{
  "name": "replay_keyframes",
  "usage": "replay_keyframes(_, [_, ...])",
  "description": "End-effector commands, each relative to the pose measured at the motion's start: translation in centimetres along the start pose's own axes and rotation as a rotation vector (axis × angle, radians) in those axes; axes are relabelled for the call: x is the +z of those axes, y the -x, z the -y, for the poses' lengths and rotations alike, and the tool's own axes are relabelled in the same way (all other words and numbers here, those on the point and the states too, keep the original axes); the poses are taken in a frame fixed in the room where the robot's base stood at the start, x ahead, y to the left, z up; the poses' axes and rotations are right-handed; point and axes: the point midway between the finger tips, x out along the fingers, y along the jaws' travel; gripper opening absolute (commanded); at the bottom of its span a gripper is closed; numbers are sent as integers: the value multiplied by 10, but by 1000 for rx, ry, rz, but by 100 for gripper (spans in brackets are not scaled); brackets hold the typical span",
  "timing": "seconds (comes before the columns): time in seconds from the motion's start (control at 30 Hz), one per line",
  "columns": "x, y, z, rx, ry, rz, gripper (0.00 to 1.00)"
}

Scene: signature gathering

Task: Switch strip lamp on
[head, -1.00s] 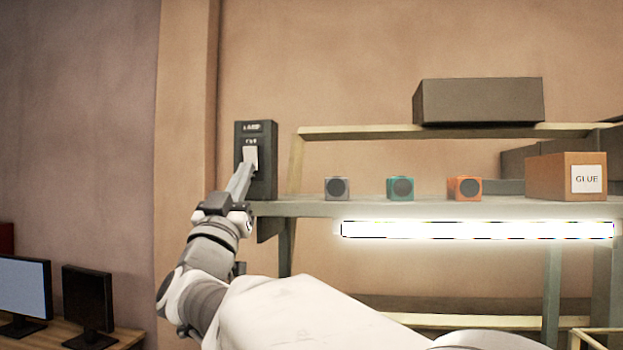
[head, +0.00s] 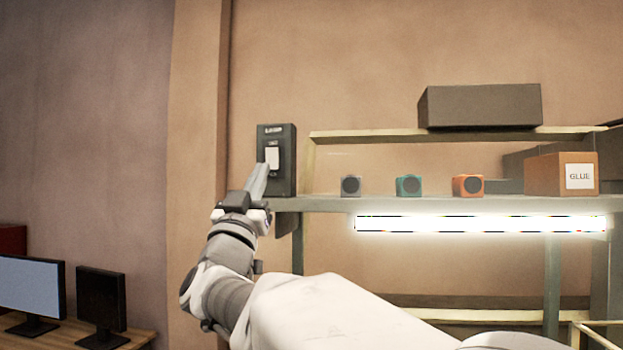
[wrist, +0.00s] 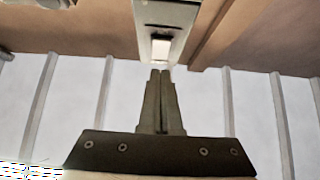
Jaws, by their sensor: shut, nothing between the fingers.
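The strip lamp (head: 480,223) under the shelf glows bright white in the head view. Its dark switch box (head: 285,160) is on the wall at the shelf's left end, with a label at the top and a white rocker (head: 272,157). My gripper (head: 259,167) is shut and empty, its tips just below and left of the rocker in the head view. In the wrist view the shut fingertips (wrist: 161,72) point up toward the switch's white rocker (wrist: 160,49), with a small gap in the picture. I cannot tell whether they touch the box.
The shelf (head: 330,204) holds a grey cube (head: 350,186), a teal cube (head: 409,186), an orange cube (head: 468,186) and a GLUE box (head: 547,174). A dark box (head: 480,105) sits on the upper rail. Monitors (head: 30,286) stand at lower left.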

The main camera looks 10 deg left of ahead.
Motion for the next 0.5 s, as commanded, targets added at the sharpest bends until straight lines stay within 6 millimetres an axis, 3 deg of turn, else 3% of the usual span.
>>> replay_keyframes(0.2, [13, 54, 0, -3, -1, 2, 0])
replay_keyframes(0.5, [18, 94, 0, -2, -1, 1, 0])
